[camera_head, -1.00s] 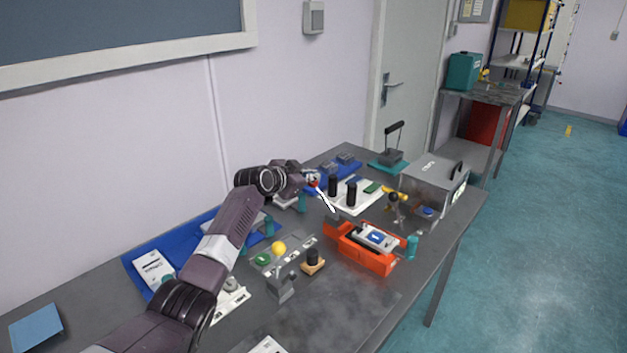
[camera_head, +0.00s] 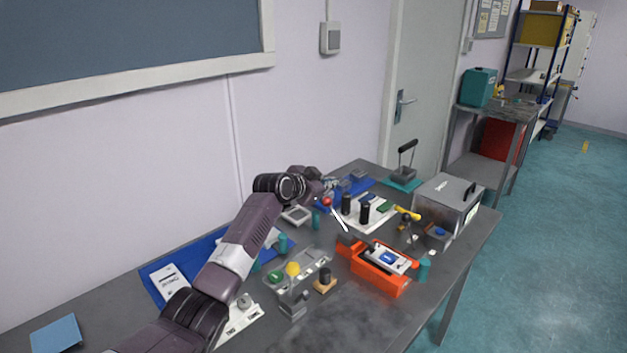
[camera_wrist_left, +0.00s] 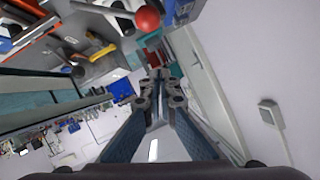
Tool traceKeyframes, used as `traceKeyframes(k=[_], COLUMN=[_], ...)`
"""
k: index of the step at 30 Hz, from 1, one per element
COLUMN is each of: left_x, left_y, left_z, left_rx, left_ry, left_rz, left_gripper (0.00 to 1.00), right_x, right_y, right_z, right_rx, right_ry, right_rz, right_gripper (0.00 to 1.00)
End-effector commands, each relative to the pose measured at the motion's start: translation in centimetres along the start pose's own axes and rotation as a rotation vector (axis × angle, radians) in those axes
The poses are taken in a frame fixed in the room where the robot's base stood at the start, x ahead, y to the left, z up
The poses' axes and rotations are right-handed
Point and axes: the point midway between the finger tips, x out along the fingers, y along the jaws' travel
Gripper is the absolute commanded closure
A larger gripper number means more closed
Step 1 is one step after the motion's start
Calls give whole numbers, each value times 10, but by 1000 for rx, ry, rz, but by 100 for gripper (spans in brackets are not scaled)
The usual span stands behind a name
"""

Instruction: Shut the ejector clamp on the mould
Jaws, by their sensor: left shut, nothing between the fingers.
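A lever with a red ball knob (camera_head: 327,202) and a pale rod (camera_head: 341,219) stands tilted up at the left end of an orange-red fixture (camera_head: 372,276); I take it as the ejector clamp's handle. The fixture holds a pale block with a blue label, and I cannot tell whether this is the mould. My left gripper (camera_head: 331,186) is beside and slightly above the knob, partly hidden by its own wrist. In the left wrist view its fingers (camera_wrist_left: 158,75) are closed and empty, with the red knob (camera_wrist_left: 147,18) apart from them. My right gripper is not in view.
A yellow-handled device (camera_head: 407,213) stands behind the fixture, near a grey box (camera_head: 448,203). A white board with black cylinders (camera_head: 365,212) lies behind the lever. Teal cylinders (camera_head: 424,268) stand nearby. The table's front middle (camera_head: 365,325) is clear.

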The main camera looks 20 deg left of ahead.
Motion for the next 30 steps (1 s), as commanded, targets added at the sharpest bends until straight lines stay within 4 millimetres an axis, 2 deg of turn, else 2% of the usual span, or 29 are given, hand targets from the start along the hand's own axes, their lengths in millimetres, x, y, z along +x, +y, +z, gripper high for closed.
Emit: traceKeyframes(k=[1,18,24,30], left_x=[-4,-76,-88,-90], left_y=[1,-1,-2,-1], left_z=[7,7,6,5], left_rx=[1,1,0,-1], left_ry=[-5,-5,-5,-6], left_rz=[0,0,1,2], left_gripper=[100,100,100,100], right_x=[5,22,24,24], right_y=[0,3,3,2], right_z=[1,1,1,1], right_rx=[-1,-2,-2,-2], right_ry=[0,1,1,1], right_rz=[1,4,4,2], right_gripper=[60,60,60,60])
